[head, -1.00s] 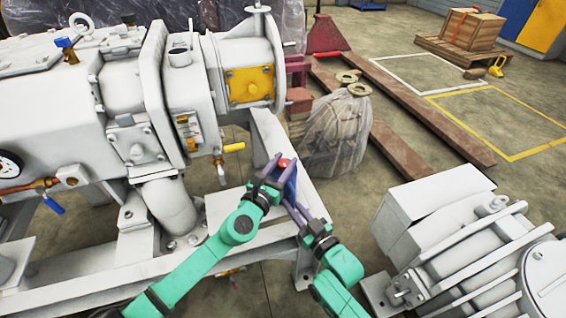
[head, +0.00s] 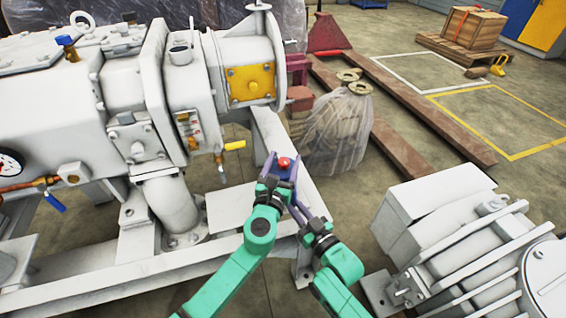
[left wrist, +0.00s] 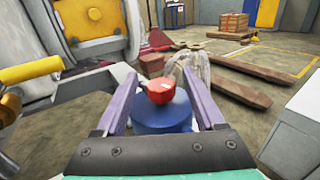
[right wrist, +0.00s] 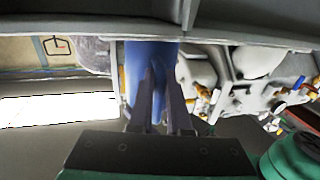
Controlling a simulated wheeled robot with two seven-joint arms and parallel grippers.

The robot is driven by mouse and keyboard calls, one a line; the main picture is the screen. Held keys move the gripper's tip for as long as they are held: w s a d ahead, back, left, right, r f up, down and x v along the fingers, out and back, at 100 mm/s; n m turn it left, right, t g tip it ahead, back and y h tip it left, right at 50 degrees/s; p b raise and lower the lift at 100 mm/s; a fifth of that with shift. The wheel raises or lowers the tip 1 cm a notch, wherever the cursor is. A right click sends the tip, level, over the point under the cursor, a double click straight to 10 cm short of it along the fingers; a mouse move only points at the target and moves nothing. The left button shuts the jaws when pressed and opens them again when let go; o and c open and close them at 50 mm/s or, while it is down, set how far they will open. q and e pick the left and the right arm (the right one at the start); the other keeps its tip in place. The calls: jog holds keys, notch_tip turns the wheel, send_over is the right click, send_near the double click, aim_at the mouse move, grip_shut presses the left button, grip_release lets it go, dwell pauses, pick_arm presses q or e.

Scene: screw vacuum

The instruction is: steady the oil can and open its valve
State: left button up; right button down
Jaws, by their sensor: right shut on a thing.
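The oil can is blue with a red knob-like valve (head: 284,163) on top. The blue can body (left wrist: 160,115) shows in the left wrist view, below the red valve (left wrist: 160,91). My left gripper (head: 283,157) is open, with its two purple fingers on either side of the red valve; gaps show between fingers and valve in the left wrist view. My right gripper (right wrist: 160,75) is shut on the blue can body (right wrist: 143,60), lower down than my left gripper. In the head view the can body is mostly hidden by the grippers.
A large white machine with a yellow-handled tap (head: 234,146) stands at the left, its white frame beside the can. A finned white motor (head: 460,250) stands at the right. A plastic-wrapped bundle (head: 338,132) sits on the floor behind.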

pick_arm(q)
jog(key=v, duration=1.2)
pick_arm(e)
jog(key=c, duration=0.8)
grip_release()
